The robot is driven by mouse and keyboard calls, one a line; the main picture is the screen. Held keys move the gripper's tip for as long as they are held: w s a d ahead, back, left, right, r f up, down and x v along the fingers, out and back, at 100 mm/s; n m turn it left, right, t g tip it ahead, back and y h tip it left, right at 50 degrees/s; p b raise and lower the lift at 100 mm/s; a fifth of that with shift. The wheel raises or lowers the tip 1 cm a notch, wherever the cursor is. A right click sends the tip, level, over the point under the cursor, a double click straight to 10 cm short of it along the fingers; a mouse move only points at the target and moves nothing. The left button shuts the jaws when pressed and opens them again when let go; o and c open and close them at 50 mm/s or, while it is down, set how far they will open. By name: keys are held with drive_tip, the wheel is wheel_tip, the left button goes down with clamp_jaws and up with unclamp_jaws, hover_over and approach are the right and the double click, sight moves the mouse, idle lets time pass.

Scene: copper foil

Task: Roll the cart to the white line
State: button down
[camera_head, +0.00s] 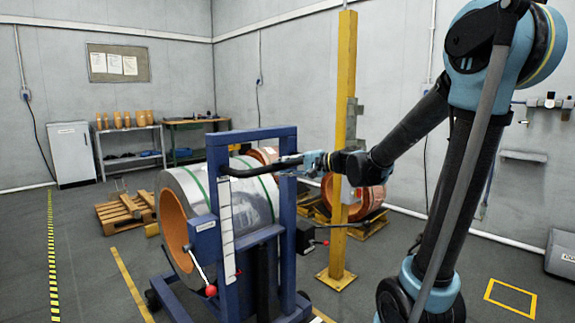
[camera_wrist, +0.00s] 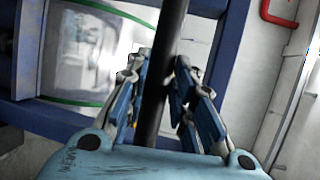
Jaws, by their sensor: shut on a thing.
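The cart (camera_head: 280,220) has a blue upright frame and carries a large foil-wrapped coil (camera_head: 240,190) with an orange core and green straps. A black handle bar (camera_head: 245,172) curves out from the frame; it also runs upright through the wrist view (camera_wrist: 172,35). My gripper (camera_head: 306,161) is at the right end of this bar. In the wrist view my gripper (camera_wrist: 160,90) has its fingers on both sides of the bar, shut on it. The cart stands upright on the floor. I cannot make out a white line on the floor.
A yellow post (camera_head: 343,130) stands just right of the cart, with coils on a pallet (camera_head: 375,226) behind. Wooden pallets (camera_head: 122,210) lie at the back left. Yellow lines (camera_head: 130,284) and a yellow-black strip (camera_head: 52,250) mark open floor at left.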

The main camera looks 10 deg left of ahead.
drive_tip(key=shift+w+a+f, duration=0.1)
drive_tip(key=shift+w+a, duration=0.05)
drive_tip(key=shift+w, duration=0.1)
drive_tip(key=c, duration=1.6)
unclamp_jaws()
drive_tip(key=shift+w, duration=0.15)
drive_tip(key=shift+c, duration=0.2)
drive_tip(key=shift+o, duration=1.4)
drive_tip(key=shift+w+f, duration=0.75)
drive_tip(key=shift+w, duration=0.35)
drive_tip(key=shift+s+r, duration=0.55)
drive_tip(key=shift+s, duration=0.3)
drive_tip(key=v, duration=1.2)
drive_tip(key=shift+w, duration=0.35)
drive_tip(key=shift+f, duration=0.15)
drive_tip(key=s+d+f+n+g+h, duration=0.1)
drive_tip(key=s+d+f+h, duration=0.3)
drive_tip(key=s+f, duration=0.3)
drive_tip(key=s+d+f+n+h, duration=0.1)
drive_tip(key=s+d+f+h, duration=0.35)
drive_tip(key=f, duration=0.35)
drive_tip(key=s+d+f+n+h, duration=0.1)
drive_tip(key=s+d+f+h, duration=0.2)
drive_tip(key=d, duration=0.5)
drive_tip(key=s+d+f+n+g+h, duration=0.1)
drive_tip(key=s+d+f+h, duration=0.3)
drive_tip(key=d+f, duration=0.3)
drive_tip(key=shift+s+d+f, duration=0.15)
drive_tip(key=shift+s+d, duration=0.2)
drive_tip(key=shift+s, duration=0.55)
